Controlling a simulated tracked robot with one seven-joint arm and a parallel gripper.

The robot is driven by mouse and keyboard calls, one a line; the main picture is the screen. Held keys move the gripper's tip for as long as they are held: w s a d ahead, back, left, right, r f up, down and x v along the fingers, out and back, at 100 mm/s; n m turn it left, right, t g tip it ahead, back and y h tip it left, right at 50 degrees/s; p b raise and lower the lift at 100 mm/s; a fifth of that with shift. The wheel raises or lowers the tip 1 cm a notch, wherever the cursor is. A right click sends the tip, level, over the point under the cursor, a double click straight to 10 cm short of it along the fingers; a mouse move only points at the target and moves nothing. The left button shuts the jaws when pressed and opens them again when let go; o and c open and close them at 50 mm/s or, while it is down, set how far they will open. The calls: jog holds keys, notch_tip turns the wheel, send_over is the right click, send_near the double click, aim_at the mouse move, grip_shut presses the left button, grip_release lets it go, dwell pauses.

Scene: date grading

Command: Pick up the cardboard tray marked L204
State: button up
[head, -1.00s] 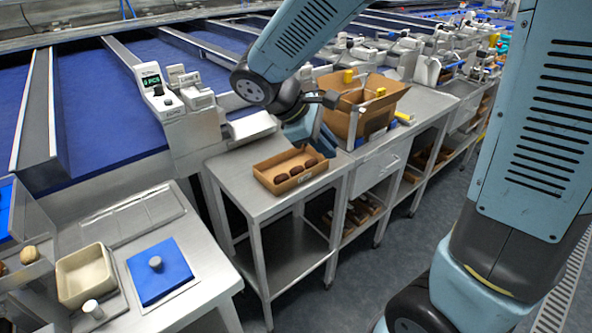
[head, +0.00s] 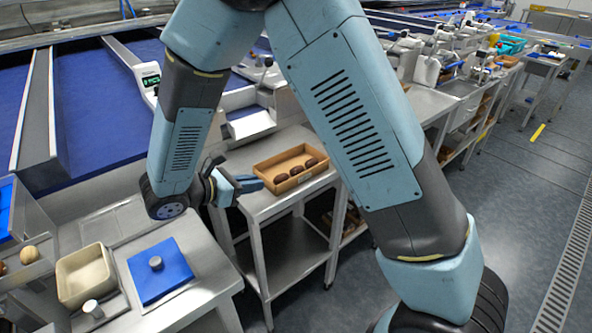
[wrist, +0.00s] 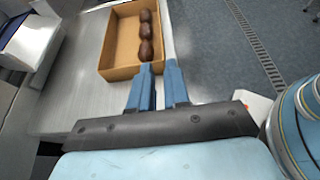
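A shallow brown cardboard tray (head: 303,178) with several dark dates along one side sits on the small metal table. No L204 marking can be read on it. It also shows in the wrist view (wrist: 119,72), at the top centre. My gripper (head: 260,184) is at the tray's left end in the head view. In the wrist view my gripper (wrist: 160,68) has two blue fingers apart, near the tray's near right corner. It looks open and empty. I cannot tell whether a finger touches the tray wall.
The metal table (head: 272,205) has bare top around the tray; its edge runs close along the tray's right side in the wrist view. A bench with a beige bin (head: 83,276) and a blue plate (head: 160,271) stands at lower left.

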aim_at(289, 189)
jog(key=x, duration=1.2)
jog(key=shift+w+d+f, duration=0.15)
jog(key=shift+w+d, duration=0.05)
jog(key=shift+d, duration=0.1)
jog(key=shift+c, duration=0.2)
grip_shut()
